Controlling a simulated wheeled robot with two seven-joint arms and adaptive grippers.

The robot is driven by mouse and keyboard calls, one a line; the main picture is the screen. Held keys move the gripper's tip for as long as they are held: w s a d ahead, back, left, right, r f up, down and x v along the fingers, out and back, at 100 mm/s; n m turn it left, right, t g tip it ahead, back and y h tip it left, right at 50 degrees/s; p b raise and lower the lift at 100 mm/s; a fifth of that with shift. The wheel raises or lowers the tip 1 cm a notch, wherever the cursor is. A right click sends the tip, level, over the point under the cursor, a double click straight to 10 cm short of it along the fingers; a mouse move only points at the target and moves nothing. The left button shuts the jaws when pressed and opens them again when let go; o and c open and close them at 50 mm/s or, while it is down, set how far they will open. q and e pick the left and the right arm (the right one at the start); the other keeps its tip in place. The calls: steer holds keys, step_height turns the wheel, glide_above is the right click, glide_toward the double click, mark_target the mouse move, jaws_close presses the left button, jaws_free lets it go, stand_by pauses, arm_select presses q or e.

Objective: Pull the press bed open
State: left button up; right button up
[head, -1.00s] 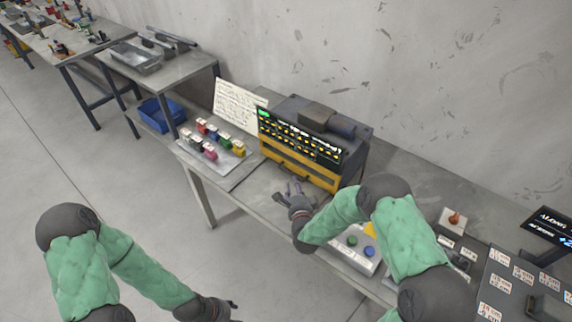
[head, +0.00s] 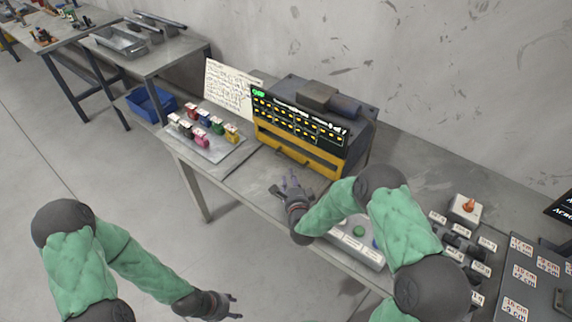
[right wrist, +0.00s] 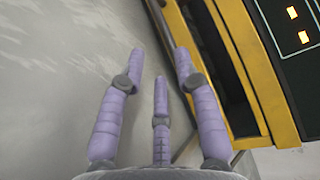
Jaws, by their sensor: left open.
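The press (head: 312,125) is a dark grey machine on the table with a lit black panel of yellow marks. A yellow frame (head: 297,152) with a dark slot runs along its lower front. My right gripper (head: 287,182) is just in front of that frame, over the table, with its fingers pointing towards it. In the right wrist view its fingers (right wrist: 160,62) are spread and empty, and the yellow frame (right wrist: 243,62) is close to the right finger. Contact cannot be told. My left gripper (head: 234,305) is open and empty, low over the floor, away from the table.
Left of the press, a tray (head: 208,150) holds several small coloured blocks, with a written sheet (head: 230,90) behind. A button box (head: 352,254) sits partly hidden by my right arm. A blue bin (head: 150,103) is under the far table. The floor at left is clear.

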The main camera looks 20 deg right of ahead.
steer(key=w+b, duration=0.1)
steer(key=w, duration=0.2)
steer(key=w+f, duration=0.1)
steer(key=w, duration=0.3)
steer(key=w+d+b, duration=0.1)
steer(key=w, duration=0.2)
steer(key=shift+w+f+b, duration=0.25)
steer(key=shift+b, duration=0.05)
jaws_close()
